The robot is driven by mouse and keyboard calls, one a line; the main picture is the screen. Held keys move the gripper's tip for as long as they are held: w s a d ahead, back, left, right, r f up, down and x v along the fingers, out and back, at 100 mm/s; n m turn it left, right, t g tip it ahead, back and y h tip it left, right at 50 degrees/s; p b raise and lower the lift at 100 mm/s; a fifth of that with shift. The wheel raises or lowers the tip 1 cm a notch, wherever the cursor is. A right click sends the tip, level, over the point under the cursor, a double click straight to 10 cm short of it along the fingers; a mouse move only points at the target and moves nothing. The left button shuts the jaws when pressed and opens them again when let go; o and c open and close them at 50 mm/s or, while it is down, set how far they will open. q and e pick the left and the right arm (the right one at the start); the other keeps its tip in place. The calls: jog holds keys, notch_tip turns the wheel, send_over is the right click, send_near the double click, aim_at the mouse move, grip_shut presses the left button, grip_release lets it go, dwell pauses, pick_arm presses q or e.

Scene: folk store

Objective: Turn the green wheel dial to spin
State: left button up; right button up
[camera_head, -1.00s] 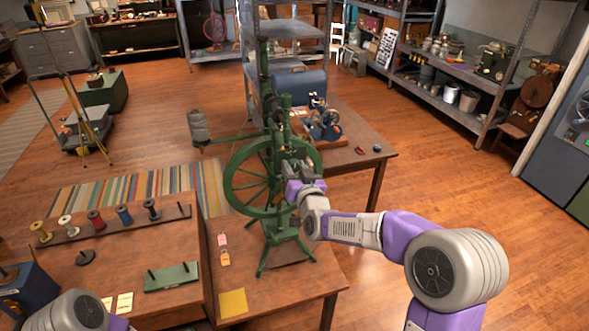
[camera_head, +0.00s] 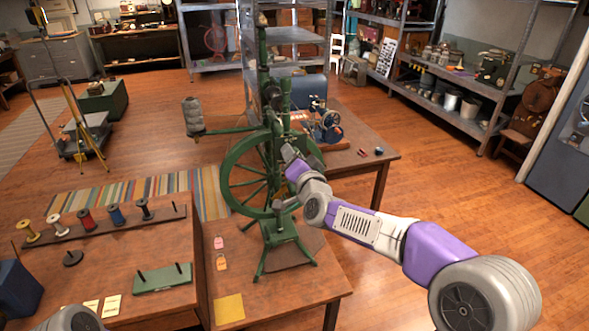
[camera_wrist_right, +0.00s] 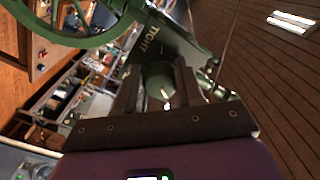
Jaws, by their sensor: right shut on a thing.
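A green spinning wheel stands on the wooden table, its spoked wheel (camera_head: 226,172) left of my right arm. My right gripper (camera_head: 289,152) is at the upper right part of the wheel, beside the green upright post. In the right wrist view, my right gripper's two dark fingers (camera_wrist_right: 160,88) are closed on a rounded green knob (camera_wrist_right: 160,82). A green part behind it bears the word TIGHT (camera_wrist_right: 150,40). The wheel's rim also shows at the upper left there (camera_wrist_right: 85,40). In the head view, my gripper partly hides the knob. My left gripper is out of view.
A grey wool bundle (camera_head: 193,116) is on the left arm of the spinning wheel. A small blue machine (camera_head: 323,124) stands behind on the table. Thread spools (camera_head: 116,214) and a green peg board (camera_head: 163,278) lie on the left table. The floor at right is clear.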

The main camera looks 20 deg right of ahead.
jog(key=m+b, duration=0.1)
jog(key=m, duration=0.1)
jog(key=m+b, duration=0.1)
jog(key=b, duration=0.1)
jog(key=shift+a+f+m, duration=0.1)
jog(key=shift+f+m, duration=0.1)
jog(key=shift+m, duration=0.2)
jog(key=m+b, duration=0.3)
jog(key=m, duration=0.1)
jog(key=shift+r+m, duration=0.1)
jog(key=shift+m, duration=0.2)
jog(key=m+b, duration=0.2)
jog(key=m, duration=0.3)
jog(key=shift+r+b, duration=0.15)
jog(key=shift+b, duration=0.2)
jog(key=shift+r+m+b, duration=0.15)
jog(key=shift+m+b, duration=0.45)
jog(key=shift+m, duration=1.2)
jog(key=shift+r, duration=0.1)
jog(key=o, duration=1)
